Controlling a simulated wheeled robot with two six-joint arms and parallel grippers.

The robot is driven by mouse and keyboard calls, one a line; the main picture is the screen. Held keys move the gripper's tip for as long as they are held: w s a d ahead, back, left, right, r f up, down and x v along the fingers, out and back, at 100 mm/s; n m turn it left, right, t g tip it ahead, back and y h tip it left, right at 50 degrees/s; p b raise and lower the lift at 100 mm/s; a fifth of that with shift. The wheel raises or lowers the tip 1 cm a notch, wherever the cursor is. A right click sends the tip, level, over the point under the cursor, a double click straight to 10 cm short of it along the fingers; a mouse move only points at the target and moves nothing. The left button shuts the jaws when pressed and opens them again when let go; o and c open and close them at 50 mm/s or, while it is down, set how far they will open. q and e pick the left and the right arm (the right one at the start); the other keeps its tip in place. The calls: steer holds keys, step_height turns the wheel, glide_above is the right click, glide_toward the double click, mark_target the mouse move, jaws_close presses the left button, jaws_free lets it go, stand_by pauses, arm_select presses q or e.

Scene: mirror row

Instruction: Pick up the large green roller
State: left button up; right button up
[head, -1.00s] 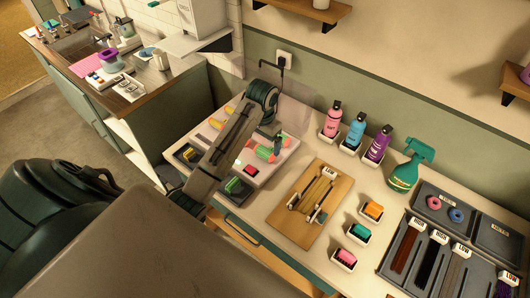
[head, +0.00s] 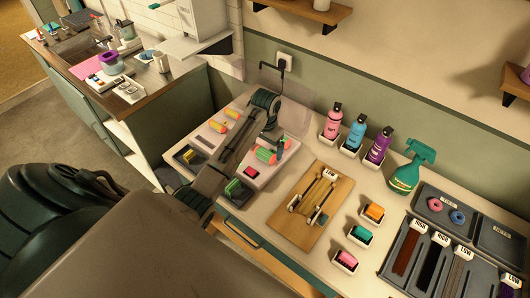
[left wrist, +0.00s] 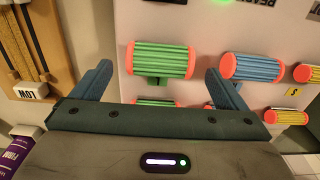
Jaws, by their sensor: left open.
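The large green roller (left wrist: 160,60) has orange ends and lies sideways on the pale rack. In the head view it shows just beside my arm (head: 266,156). A second green roller (left wrist: 155,103) is partly hidden behind my gripper body; it also shows in the head view (head: 285,143). My left gripper (left wrist: 160,82) is open and empty, with one finger on each side of the large green roller in the picture. I cannot tell how far above it the fingertips are. In the head view my left gripper (head: 274,138) hangs over the rack. My right gripper is not seen.
A blue roller (left wrist: 252,67) lies close beside one finger, with small yellow rollers (left wrist: 288,117) past it. A wooden board (head: 312,206) lies right of the rack. Bottles (head: 356,133) stand behind, and a green spray bottle (head: 405,172) stands further right.

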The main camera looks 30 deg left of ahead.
arm_select(q)
steer(key=shift+w+f+p, duration=0.1)
steer(key=shift+f+p, duration=0.2)
steer(key=shift+f, duration=1.15)
steer(key=c, duration=1.1)
steer(key=shift+o, duration=0.2)
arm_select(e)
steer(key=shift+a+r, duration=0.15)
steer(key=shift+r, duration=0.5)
arm_select(q)
steer(key=shift+r, duration=0.2)
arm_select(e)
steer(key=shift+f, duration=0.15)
